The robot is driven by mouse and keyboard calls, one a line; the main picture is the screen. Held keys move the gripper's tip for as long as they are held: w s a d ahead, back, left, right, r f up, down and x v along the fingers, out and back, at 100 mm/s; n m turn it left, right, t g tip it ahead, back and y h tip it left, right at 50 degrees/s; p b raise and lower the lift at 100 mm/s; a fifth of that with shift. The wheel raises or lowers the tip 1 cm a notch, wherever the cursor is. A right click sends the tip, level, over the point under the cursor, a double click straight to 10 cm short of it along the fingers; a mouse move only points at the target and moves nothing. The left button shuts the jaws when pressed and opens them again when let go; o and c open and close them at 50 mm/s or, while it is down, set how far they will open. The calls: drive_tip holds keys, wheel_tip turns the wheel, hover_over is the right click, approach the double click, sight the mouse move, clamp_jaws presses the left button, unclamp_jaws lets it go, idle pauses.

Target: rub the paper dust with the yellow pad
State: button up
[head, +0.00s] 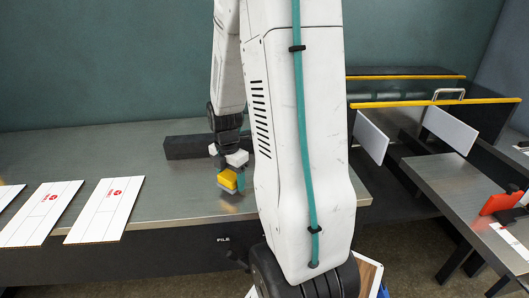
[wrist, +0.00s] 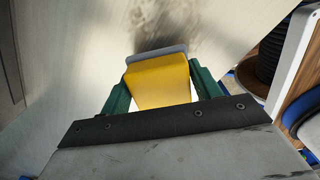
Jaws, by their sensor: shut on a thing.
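The yellow pad (wrist: 160,82) is between the green fingers of my gripper (wrist: 158,88) in the wrist view, and the gripper is shut on it. The pad has a grey layer on its far side. In the head view the pad (head: 228,179) is just above or on the metal table, near its front edge; I cannot tell whether it touches. A dark, smudgy patch that looks like paper dust (wrist: 170,22) lies on the pale surface just beyond the pad in the wrist view. My arm hides part of the table in the head view.
White printed sheets (head: 112,208) lie on the table at left. A dark bar (head: 185,147) lies behind the gripper. At right stand a machine with white panels (head: 450,130) and a side table with a red-orange object (head: 500,202). The table between sheets and pad is clear.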

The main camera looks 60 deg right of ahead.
sight(229, 175)
drive_tip(key=shift+w+a+r, duration=0.15)
drive_tip(key=shift+a+r, duration=0.15)
drive_tip(key=shift+r, duration=2.65)
